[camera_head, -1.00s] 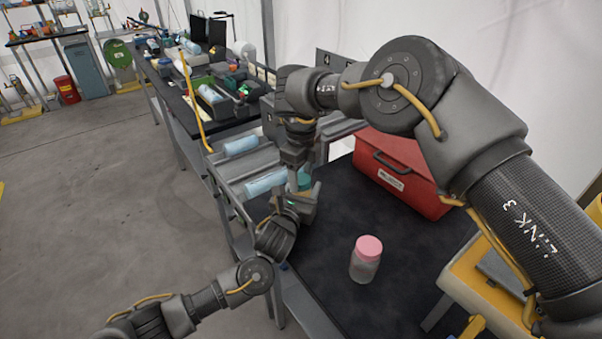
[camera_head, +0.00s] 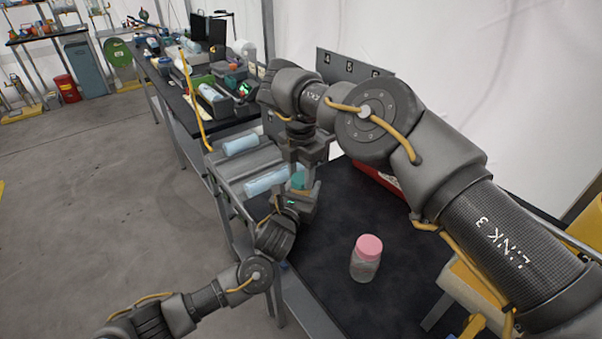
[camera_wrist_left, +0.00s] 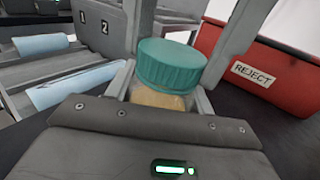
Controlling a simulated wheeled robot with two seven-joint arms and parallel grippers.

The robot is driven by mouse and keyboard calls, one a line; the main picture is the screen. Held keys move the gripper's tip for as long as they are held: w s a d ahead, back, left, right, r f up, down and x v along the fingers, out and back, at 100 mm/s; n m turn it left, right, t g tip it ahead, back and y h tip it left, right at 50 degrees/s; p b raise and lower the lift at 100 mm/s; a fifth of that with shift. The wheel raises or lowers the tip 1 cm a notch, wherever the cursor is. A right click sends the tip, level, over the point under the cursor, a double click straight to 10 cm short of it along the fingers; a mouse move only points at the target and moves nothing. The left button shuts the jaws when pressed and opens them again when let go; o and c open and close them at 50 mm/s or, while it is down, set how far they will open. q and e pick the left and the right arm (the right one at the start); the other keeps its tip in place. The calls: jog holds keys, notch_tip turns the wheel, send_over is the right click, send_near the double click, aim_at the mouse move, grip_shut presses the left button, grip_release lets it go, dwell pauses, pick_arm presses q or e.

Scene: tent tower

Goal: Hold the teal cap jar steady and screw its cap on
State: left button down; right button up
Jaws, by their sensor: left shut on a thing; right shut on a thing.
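The teal cap (camera_wrist_left: 172,65) sits over the mouth of a jar (camera_wrist_left: 158,99) with tan contents in the left wrist view. I cannot tell how far it is threaded. My left gripper (camera_wrist_left: 162,100) is shut on the jar body, a finger on each side. My right gripper (camera_wrist_left: 190,40) comes down from above, shut on the cap with a finger on either side. In the head view the teal cap (camera_head: 298,181) shows between my right gripper (camera_head: 306,168) above and my left gripper (camera_head: 300,196) below. The jar body is mostly hidden there.
A pink-capped jar (camera_head: 366,258) stands on the dark table (camera_head: 330,290). A red REJECT box (camera_wrist_left: 262,75) is behind, largely hidden by my right arm in the head view. Pale blue cylinders (camera_head: 265,182) lie in grey trays on the left.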

pick_arm(q)
jog(key=shift+d, duration=0.1)
pick_arm(e)
jog(key=shift+m, duration=0.3)
jog(key=o, duration=1.1)
jog(key=shift+r, duration=2.3)
jog(key=shift+c, duration=0.2)
